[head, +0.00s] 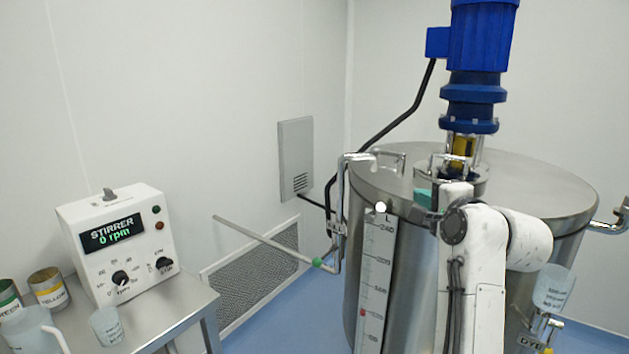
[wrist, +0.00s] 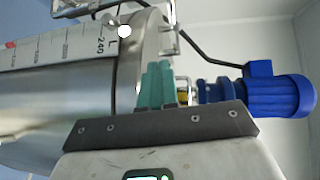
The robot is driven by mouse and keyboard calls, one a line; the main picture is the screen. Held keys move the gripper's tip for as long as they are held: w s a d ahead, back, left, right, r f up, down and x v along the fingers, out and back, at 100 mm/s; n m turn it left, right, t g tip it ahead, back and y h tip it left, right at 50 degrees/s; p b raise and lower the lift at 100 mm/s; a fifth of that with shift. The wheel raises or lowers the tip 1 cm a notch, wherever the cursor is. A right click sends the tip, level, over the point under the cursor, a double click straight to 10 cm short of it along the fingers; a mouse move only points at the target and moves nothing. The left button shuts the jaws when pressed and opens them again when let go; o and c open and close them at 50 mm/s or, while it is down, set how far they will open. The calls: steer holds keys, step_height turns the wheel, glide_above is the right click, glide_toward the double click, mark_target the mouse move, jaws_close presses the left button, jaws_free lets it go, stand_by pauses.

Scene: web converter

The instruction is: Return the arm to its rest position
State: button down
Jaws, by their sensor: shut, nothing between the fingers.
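My white arm stands raised in front of the steel tank (head: 398,200) in the head view. My gripper (head: 424,198) shows there only as a small teal patch near the tank's rim, mostly hidden behind my arm. In the wrist view my gripper's teal fingers (wrist: 158,84) are together with nothing between them. The tank (wrist: 85,95) lies behind and left of the fingers in that view, and the blue motor (wrist: 277,96) is to their right. I cannot tell how far the fingers are from the tank.
The blue stirrer motor (head: 482,45) rises above the tank lid. A metal lever (head: 262,240) sticks out left of the tank. A side table (head: 180,305) holds the stirrer control box (head: 118,243), showing 0 rpm, cans and jugs.

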steer(key=s+d+f+n+g+h, duration=0.1)
steer(key=s+d+f+n+g, duration=0.1)
steer(key=s+f, duration=0.6)
steer(key=s+d+f+n+g, duration=0.1)
steer(key=s+f+n+g, duration=0.25)
steer(key=f, duration=0.85)
steer(key=s+d+f+n+g+h, duration=0.1)
steer(key=s+d+f+n+g, duration=0.1)
steer(key=s+f, duration=0.55)
steer(key=s+f+n+g, duration=0.2)
steer(key=s+f, duration=0.3)
steer(key=s, duration=0.5)
steer(key=s+f+n+g+h, duration=0.1)
steer(key=s+f+n+g, duration=0.1)
steer(key=s+f, duration=0.4)
steer(key=s+f+n+g+b, duration=0.1)
steer(key=s+f+n+g, duration=0.2)
steer(key=s, duration=1.2)
step_height(320, 180, down, 2)
steer(key=shift+s+d+f, duration=0.15)
steer(key=shift+d+f, duration=0.05)
steer(key=shift+d, duration=0.1)
steer(key=shift+g, duration=0.25)
